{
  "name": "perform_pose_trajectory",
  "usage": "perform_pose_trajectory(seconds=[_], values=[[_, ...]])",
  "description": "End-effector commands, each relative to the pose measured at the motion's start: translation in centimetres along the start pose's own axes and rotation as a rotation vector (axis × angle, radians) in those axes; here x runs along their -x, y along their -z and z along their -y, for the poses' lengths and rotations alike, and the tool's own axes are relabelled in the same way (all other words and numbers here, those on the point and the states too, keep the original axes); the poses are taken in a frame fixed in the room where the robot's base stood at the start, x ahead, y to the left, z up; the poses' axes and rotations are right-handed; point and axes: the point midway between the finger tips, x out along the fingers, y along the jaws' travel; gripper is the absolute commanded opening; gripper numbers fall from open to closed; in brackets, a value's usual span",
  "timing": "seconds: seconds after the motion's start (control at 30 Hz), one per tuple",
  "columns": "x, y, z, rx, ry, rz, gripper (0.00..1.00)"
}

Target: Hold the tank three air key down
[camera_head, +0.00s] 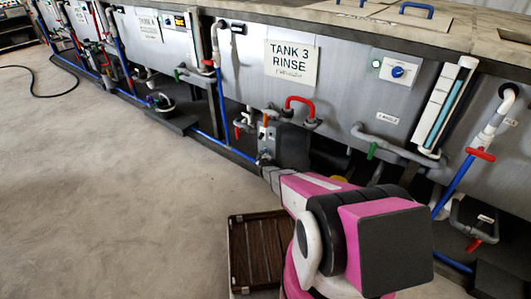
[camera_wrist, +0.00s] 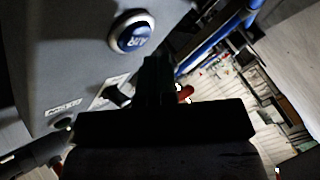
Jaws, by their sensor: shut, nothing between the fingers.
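The air key (camera_wrist: 135,37) is a round blue button with white lettering in a pale ring, on a grey panel in the wrist view. My gripper (camera_wrist: 157,68) is dark and shut, with nothing in it. Its fingers show just below and right of the key; I cannot tell if they touch anything. In the head view, the tank three sign (camera_head: 291,63) hangs on the grey tank front. My pink and black arm reaches toward the low pipework beneath it; the fingertips are not clear there. I cannot pick out the air key in the head view.
A red pipe handle (camera_head: 299,101) and a grey box (camera_head: 292,146) are near my arm's end. A dial panel (camera_head: 395,69) and sight tube (camera_head: 446,105) are on the right. A brown slatted tray (camera_head: 238,255) lies on the floor.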

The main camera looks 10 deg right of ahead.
Motion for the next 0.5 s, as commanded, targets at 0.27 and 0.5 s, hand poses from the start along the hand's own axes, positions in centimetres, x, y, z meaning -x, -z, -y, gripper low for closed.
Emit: perform_pose_trajectory(seconds=[0.27, 0.5], values=[[-0.51, -0.35, -0.35, 0.000, 0.000, 0.000, 0.00], [-0.60, -0.41, -0.45, 0.000, 0.000, 0.000, 0.00]])
